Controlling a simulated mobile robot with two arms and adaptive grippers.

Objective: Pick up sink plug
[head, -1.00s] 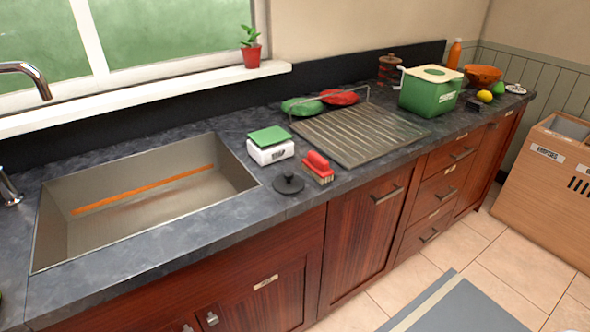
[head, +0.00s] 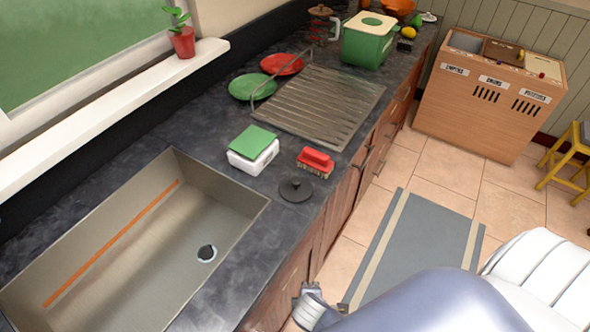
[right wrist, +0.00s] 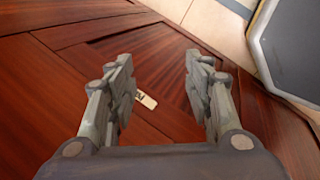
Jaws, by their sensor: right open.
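The sink plug (head: 296,189), a dark round disc with a small knob, lies on the dark countertop near its front edge, right of the sink (head: 130,235). My right gripper (head: 310,298) is low in front of the cabinets in the head view, below counter level and well nearer than the plug. In the right wrist view the right gripper (right wrist: 157,64) has its two fingers apart with nothing between them, facing the wooden cabinet front (right wrist: 150,45). The plug does not show there. My left gripper is not in view.
A red-topped brush (head: 315,162) and a white box with a green top (head: 252,150) lie close behind the plug. A ribbed drying rack (head: 315,108) lies beyond. The counter edge is between my right gripper and the plug.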

